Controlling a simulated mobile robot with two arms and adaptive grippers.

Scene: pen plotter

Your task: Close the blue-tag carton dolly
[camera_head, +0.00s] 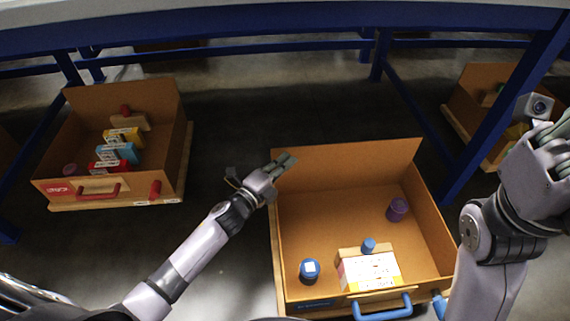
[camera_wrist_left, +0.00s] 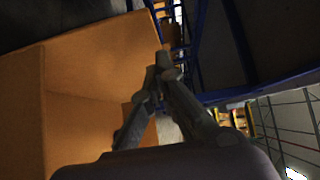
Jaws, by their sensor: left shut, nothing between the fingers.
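The blue-tag carton dolly (camera_head: 350,150) is an open cardboard carton with a blue handle (camera_head: 383,307) and a blue tag low on its front wall. Its back flap stands up. Inside are a blue-capped jar (camera_head: 310,270), a purple jar (camera_head: 398,209) and a white-and-orange box (camera_head: 369,272) with a small blue item (camera_head: 369,245) by it. My left gripper (camera_head: 287,160) is shut and empty at the carton's back left corner, beside the raised flap. In the left wrist view the fingertips (camera_wrist_left: 163,60) meet, with cardboard to their left. My right gripper (camera_head: 556,128) is at the right edge, partly cut off.
A red-tag carton dolly (camera_head: 186,160) with several packages stands at left. Another carton (camera_head: 459,100) stands at far right behind a blue rack post (camera_head: 505,100). Blue rack beams and a shelf edge run overhead. Dark floor (camera_head: 235,120) lies free between the left and middle cartons.

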